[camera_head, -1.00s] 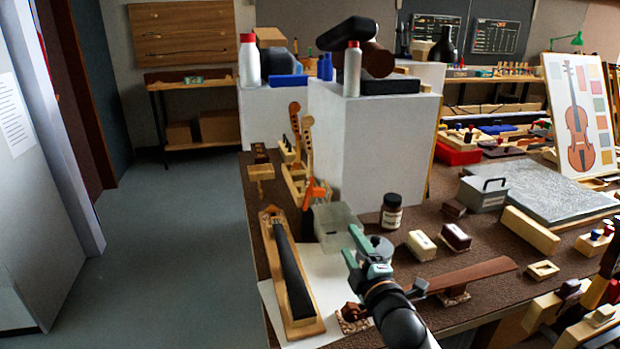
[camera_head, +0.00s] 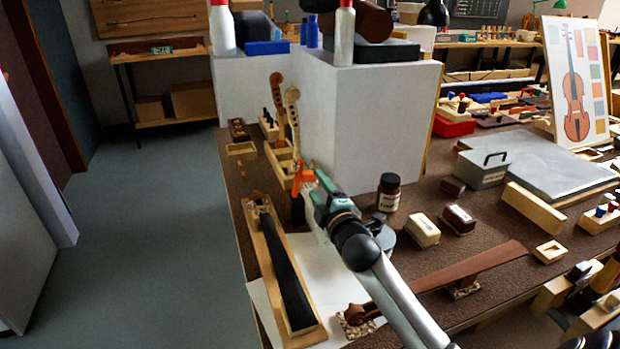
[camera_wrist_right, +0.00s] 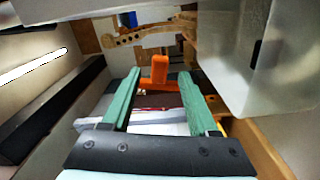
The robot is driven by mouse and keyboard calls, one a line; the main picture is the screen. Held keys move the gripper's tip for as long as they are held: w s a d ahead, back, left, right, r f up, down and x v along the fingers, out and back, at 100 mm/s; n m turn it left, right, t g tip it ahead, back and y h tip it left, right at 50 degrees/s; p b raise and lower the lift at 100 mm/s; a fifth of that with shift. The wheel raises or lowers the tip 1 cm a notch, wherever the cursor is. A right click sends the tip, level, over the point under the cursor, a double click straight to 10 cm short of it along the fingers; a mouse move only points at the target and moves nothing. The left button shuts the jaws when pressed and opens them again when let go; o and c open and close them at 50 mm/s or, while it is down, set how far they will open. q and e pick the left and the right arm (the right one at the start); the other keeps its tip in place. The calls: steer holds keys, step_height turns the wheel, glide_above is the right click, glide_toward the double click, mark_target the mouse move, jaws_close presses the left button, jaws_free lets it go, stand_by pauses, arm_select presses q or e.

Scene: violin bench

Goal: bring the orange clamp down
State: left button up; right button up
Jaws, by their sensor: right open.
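The orange clamp (camera_head: 304,179) stands upright beside the wooden rack, near the front of the white block. In the right wrist view the orange clamp (camera_wrist_right: 160,70) shows its upright handle and crosswise bar just at the tips of my green fingers. My right gripper (camera_head: 312,180) is open, with its fingertips close to the clamp in the head view. In the right wrist view the right gripper (camera_wrist_right: 160,82) has a finger on each side of the clamp's handle; I cannot tell whether they touch it. The clamp's lower part is partly hidden. My left gripper is not in view.
A long wooden holder with a black fingerboard (camera_head: 285,265) lies at left. The white block (camera_head: 375,130) rises behind the gripper. A brown bottle (camera_head: 389,193) stands to the right.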

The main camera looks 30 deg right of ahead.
mark_target(312, 179)
steer(key=shift+b+x, duration=0.35)
steer(key=shift+x, duration=2.4)
jaws_close()
